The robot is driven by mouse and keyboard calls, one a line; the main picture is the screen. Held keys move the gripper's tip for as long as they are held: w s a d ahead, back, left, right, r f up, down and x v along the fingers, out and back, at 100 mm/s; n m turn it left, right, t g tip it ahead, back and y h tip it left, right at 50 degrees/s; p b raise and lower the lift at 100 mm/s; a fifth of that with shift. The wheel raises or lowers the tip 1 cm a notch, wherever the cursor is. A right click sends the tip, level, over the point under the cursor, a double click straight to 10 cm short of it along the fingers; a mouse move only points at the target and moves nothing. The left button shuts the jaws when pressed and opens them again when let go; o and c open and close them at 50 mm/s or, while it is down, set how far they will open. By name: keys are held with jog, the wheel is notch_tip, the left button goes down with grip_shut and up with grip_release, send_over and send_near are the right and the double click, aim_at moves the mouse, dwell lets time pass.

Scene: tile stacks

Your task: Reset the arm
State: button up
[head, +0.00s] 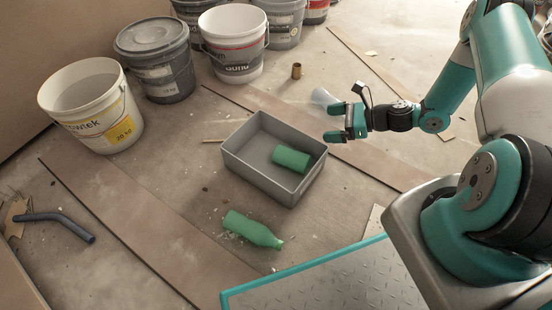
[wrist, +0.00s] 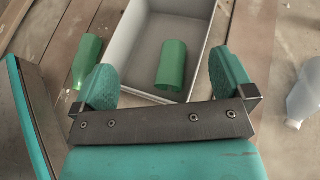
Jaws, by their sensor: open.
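My gripper (head: 344,121) is open and empty, raised above the floor near the right edge of the grey bin. In the wrist view my two fingers (wrist: 165,83) stand wide apart with nothing between them. The grey bin (head: 247,172) sits on the floor and holds a green cylinder (head: 291,158) lying in it. The cylinder also shows inside the bin in the wrist view (wrist: 172,65). A green bottle (head: 252,229) lies on the floor in front of the bin.
A translucent bottle (head: 322,98) is on the floor behind my gripper, partly hidden. Several buckets (head: 92,105) stand at the back and left. A small brown cylinder (head: 296,71) stands behind the bin. A dark bent pipe (head: 56,222) lies at left. Floor around the green bottle is mostly clear.

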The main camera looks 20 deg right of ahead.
dwell(0.3)
jog(key=s+a+r+n+g+h+p, duration=0.15)
jog(key=a+r+n, duration=0.3)
jog(key=r, duration=0.45)
jog(key=a+r+n+g+p, duration=0.35)
jog(key=r+n, duration=0.25)
jog(key=r, duration=0.3)
jog(key=s+a+r+n+g+h+p, duration=0.1)
jog(key=a+r+n+g+p, duration=0.1)
jog(key=a+r+n, duration=0.5)
jog(key=s+a+r+n+h+p, duration=0.3)
jog(key=s+r+n+h+p, duration=0.3)
jog(key=s+r+n, duration=1.2)
notch_tip(320, 180, up, 41)
jog(key=s+m+y+p, duration=0.1)
jog(key=m+p, duration=0.3)
jog(key=p, duration=3.4)
jog(key=shift+s, duration=0.6)
